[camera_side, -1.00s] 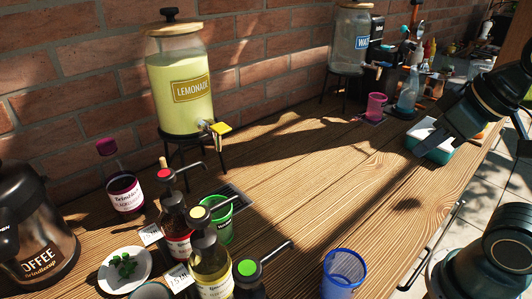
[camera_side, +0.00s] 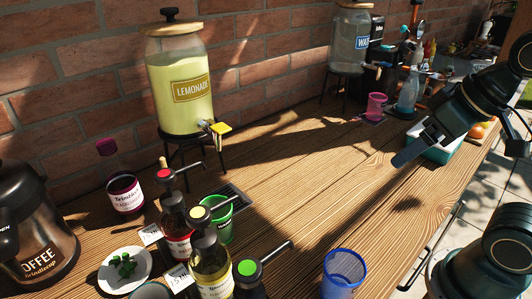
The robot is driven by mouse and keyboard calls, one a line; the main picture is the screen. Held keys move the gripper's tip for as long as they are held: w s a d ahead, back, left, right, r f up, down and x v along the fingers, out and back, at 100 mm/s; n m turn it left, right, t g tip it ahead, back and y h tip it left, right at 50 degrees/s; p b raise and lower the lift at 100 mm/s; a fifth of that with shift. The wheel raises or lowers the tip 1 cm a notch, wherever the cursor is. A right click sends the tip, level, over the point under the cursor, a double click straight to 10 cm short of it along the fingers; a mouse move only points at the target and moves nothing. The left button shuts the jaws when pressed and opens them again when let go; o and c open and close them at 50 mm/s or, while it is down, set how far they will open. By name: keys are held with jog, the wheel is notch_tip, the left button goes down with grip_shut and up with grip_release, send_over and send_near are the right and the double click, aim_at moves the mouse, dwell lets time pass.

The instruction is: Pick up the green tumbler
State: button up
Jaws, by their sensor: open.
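The green tumbler (camera_side: 219,220) stands upright on the dark drip grate (camera_side: 238,197) at the middle left of the table. The syrup bottle with the cream pump top (camera_side: 209,262) stands in front and hides part of it. My gripper (camera_side: 412,150) is at the right, above the table, far to the right of the tumbler. Its jaws are open, with nothing seen between them.
Several pump bottles, including a red-topped one (camera_side: 174,217), crowd the tumbler's left and front. The lemonade dispenser (camera_side: 182,105) stands behind it. A blue mesh tumbler (camera_side: 344,274) stands front right, a pink one (camera_side: 376,106) at the back. The middle table is clear.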

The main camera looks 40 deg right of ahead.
jog(key=w+a+f+m+g+y, duration=0.1)
jog(key=w+a+f+m+y, duration=0.15)
jog(key=w+a+f, duration=0.2)
jog(key=m+t+y, duration=0.1)
jog(key=m+y, duration=1)
jog(key=m, duration=0.9)
send_near(217, 222)
jog(key=d, duration=0.1)
jog(key=w+d, duration=0.1)
jog(key=d, duration=0.1)
jog(key=d+r, duration=0.1)
jog(key=shift+w+d, duration=0.2)
jog(key=shift+d, duration=0.1)
jog(key=shift+a+f, duration=0.1)
jog(key=shift+a, duration=0.05)
jog(key=shift+x, duration=4.15)
jog(key=shift+f, duration=0.15)
jog(key=shift+x, duration=2.55)
jog(key=shift+w+f, duration=0.1)
jog(key=shift+w, duration=0.05)
